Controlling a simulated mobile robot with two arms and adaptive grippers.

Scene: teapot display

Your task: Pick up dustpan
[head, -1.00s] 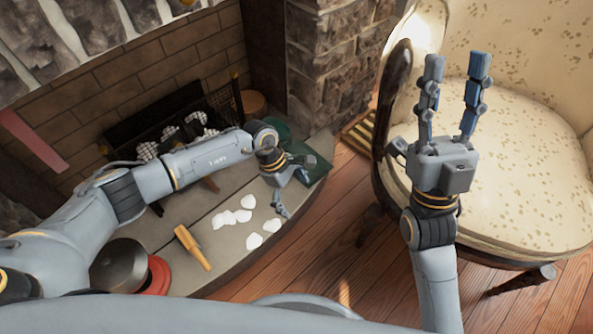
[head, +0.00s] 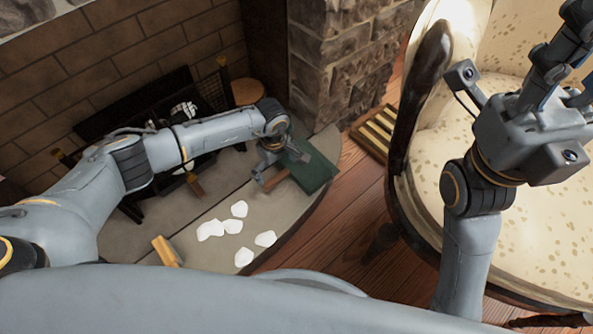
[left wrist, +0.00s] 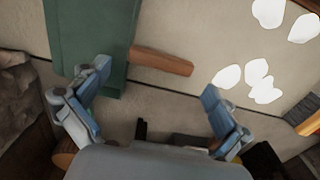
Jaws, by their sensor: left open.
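The dustpan (head: 318,174) is green with a brown wooden handle and lies on the stone hearth near its right end. In the left wrist view its green pan (left wrist: 86,38) is at upper left, with the handle (left wrist: 162,61) pointing right. My left gripper (head: 281,168) is open and empty, above the dustpan and partly covering it in the head view. In the left wrist view the handle lies between and beyond the two spread fingertips (left wrist: 155,85). My right gripper (head: 562,65) is over the armchair, its fingers partly cut off by the picture edge.
Several white pieces (head: 229,227) lie on the hearth (head: 195,250), left of the dustpan. A yellow wooden piece (head: 166,251) is at the hearth's front. A fireplace grate and brick wall (head: 150,45) stand behind. A patterned armchair (head: 440,190) fills the right side.

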